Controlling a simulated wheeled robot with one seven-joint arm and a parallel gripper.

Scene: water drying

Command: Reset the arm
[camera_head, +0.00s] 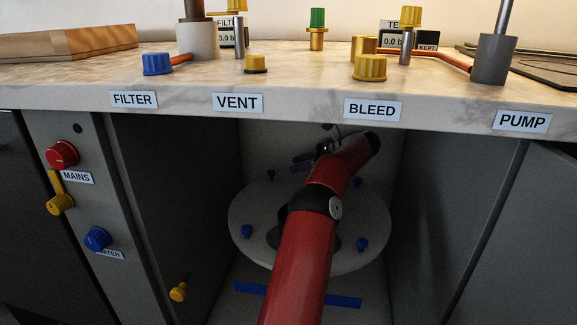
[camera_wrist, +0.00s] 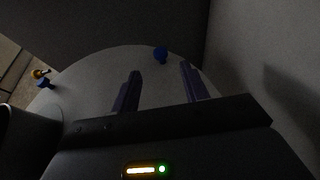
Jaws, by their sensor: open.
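My red arm reaches into the open cabinet under the counter. My gripper (camera_head: 302,162) is at its far end, deep in the cabinet above the round pale disc (camera_head: 250,215), and is small and dark there. In the wrist view my gripper (camera_wrist: 160,82) has two purple fingers spread apart with nothing between them. The disc (camera_wrist: 95,75) lies beyond the fingers. A blue knob (camera_wrist: 161,54) stands on it, past the fingertips and apart from them. My arm hides the middle of the disc in the head view.
The counter edge (camera_head: 300,108) overhangs my arm. Cabinet side walls (camera_head: 185,200) stand close on both sides. Blue knobs (camera_head: 246,231) ring the disc, and a blue bar (camera_head: 343,301) lies low in front. Red (camera_head: 62,154) and blue (camera_head: 97,238) knobs sit on the left panel.

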